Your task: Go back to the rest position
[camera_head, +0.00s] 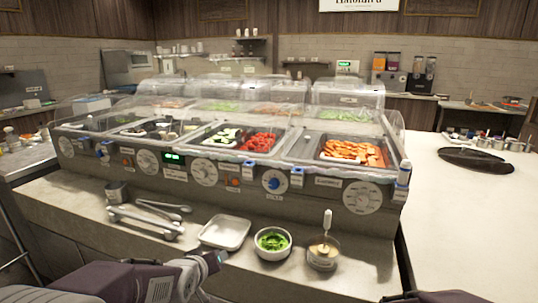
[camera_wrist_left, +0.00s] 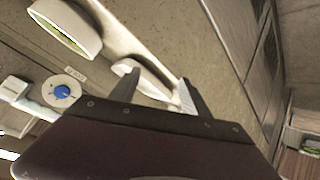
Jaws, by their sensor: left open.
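My left gripper (camera_head: 217,257) is at the counter's front, just in front of the white tray (camera_head: 225,232) in the head view. In the left wrist view its two fingers (camera_wrist_left: 158,84) stand apart with nothing held between them. A pale object shows behind the fingers there; I cannot tell what it is. My right gripper is not in view; only a small dark part of my right arm shows at the bottom edge of the head view.
A bowl of green food (camera_head: 272,243) and a sauce container (camera_head: 323,254) with an upright utensil stand right of the tray. Metal tongs (camera_head: 146,221) lie left of it. A food well unit (camera_head: 225,172) with clear covers stands behind. The white counter (camera_head: 465,225) at right has free room.

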